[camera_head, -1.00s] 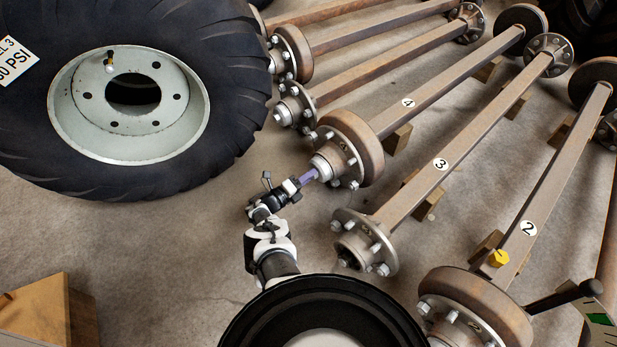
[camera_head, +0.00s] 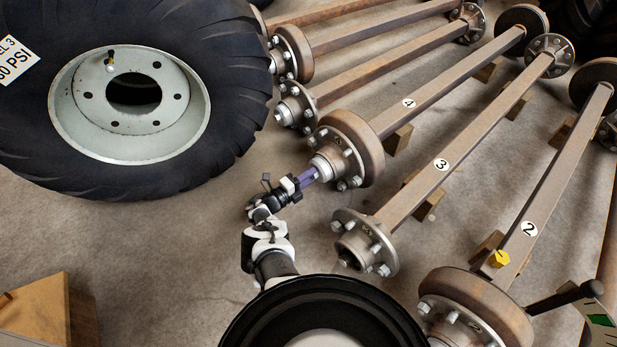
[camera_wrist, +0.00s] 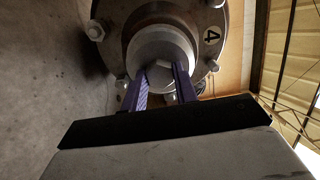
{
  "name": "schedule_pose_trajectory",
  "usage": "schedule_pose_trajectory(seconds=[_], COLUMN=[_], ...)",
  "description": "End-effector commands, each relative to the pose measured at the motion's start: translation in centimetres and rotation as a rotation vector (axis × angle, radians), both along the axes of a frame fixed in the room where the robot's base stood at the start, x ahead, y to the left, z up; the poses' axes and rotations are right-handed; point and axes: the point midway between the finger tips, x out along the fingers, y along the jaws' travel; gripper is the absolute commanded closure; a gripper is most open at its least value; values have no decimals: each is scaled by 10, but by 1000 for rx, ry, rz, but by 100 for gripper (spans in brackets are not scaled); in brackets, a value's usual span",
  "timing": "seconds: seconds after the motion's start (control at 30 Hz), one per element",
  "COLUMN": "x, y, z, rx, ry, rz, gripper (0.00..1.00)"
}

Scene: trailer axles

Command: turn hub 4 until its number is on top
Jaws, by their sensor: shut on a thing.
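Hub 4 (camera_head: 347,137) is a rusty drum with a flange, lug bolts and a pale centre cap, at the near end of the axle labelled 4 (camera_head: 409,103). In the wrist view hub 4 (camera_wrist: 158,48) fills the upper middle. My gripper (camera_head: 314,174) reaches the hub from the lower left in the head view. Its two purple fingers, seen in the wrist view (camera_wrist: 162,78), are shut on the hub's centre cap, one on each side of a hex head.
Hub 3 (camera_head: 363,243) stands close to the right of my arm, and hub 2 (camera_head: 475,303) is nearer. A large tyre (camera_head: 130,90) lies to the left. A wooden block (camera_head: 40,310) is at lower left. Bare concrete lies between the tyre and my arm.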

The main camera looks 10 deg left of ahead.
Motion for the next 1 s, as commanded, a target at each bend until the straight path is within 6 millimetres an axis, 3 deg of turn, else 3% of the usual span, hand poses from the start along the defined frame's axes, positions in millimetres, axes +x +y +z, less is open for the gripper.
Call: schedule_pose_trajectory(seconds=[0.07, 0.1, 0.23, 0.67, 1.0], x=[-1, -1, -1, -8, -63], y=[1, 1, 1, 9, 58], z=[0, 0, 0, 1, 1], rx=[0, 0, 0, 2, 2], ry=[0, 0, 0, 1, 2], rz=[1, 1, 1, 3, 5], gripper=[100, 67, 50, 49, 49])
